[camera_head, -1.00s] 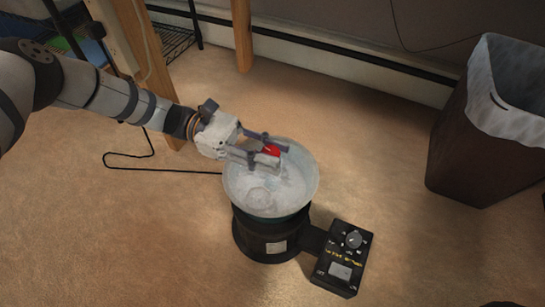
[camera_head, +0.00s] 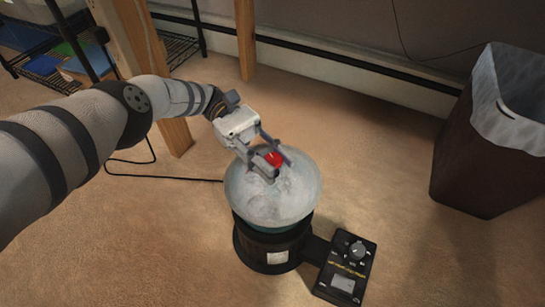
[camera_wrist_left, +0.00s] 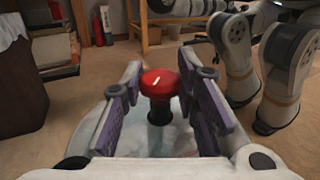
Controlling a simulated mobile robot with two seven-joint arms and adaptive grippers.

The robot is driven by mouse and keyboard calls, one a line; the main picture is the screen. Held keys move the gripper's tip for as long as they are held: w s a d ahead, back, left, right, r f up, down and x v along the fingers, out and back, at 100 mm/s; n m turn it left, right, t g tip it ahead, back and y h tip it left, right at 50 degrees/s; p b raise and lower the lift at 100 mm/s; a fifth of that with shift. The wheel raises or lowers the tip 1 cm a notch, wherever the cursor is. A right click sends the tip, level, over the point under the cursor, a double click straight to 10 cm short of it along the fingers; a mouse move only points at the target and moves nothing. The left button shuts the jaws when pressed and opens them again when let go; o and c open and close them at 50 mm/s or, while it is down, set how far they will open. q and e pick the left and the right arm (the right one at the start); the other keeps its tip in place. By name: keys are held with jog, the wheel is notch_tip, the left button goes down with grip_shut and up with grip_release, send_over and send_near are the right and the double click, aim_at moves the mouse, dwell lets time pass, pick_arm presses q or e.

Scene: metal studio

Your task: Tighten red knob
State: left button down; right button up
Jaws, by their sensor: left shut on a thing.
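The red knob (camera_head: 274,159) stands at the centre of a clear round lid (camera_head: 300,192) on a dark drum-shaped machine (camera_head: 262,246). My left gripper (camera_head: 272,163) reaches in from the upper left and is shut on the knob, low over the lid. In the left wrist view the red knob (camera_wrist_left: 161,84), with a white mark on top and a dark stem below, sits between the two purple-padded fingers (camera_wrist_left: 164,100). The fingers hide part of the lid. My right gripper is not seen.
A black control box (camera_head: 345,268) with a dial sits on the floor, joined to the machine. A dark bin with a white liner (camera_head: 478,150) stands at the right. A wooden post (camera_head: 150,75) and wire shelf (camera_head: 180,48) are behind the arm. Carpet around is mostly clear.

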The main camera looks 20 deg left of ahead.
aim_at(274, 159)
pick_arm(q)
jog(key=shift+d, duration=0.1)
jog(key=c, duration=1.2)
grip_release()
notch_tip(274, 159, up, 10)
jog(key=shift+r, duration=0.1)
